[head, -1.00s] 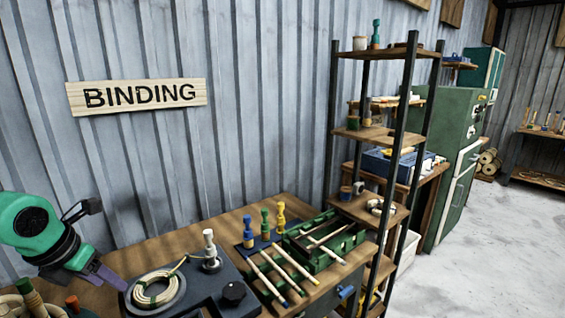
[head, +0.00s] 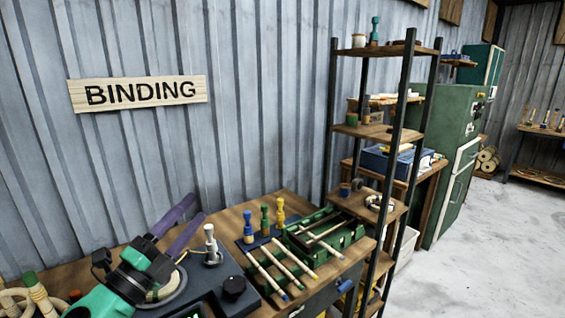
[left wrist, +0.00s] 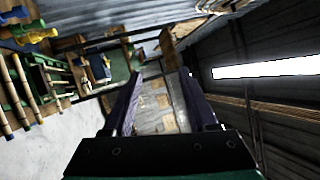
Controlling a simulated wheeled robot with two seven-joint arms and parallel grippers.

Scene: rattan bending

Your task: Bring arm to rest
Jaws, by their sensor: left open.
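My left gripper (head: 185,222) comes in from the lower left in the head view, a green arm with two purple fingers. The fingers are apart with nothing between them, raised in front of the wall above the bench. They point up and to the right. In the left wrist view the same open fingers (left wrist: 157,100) frame only the far room. The arm hides part of a coil of binding cane (head: 165,290) on the dark jig plate (head: 232,305). My right gripper is not in view.
The wooden bench (head: 228,222) holds a white peg (head: 210,245), coloured pegs (head: 265,222), rattan sticks (head: 268,270) and a green tray (head: 335,240). A tall shelf rack (head: 376,132) stands to the right. The BINDING sign (head: 140,92) hangs on the wall. The floor (head: 485,235) at right is clear.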

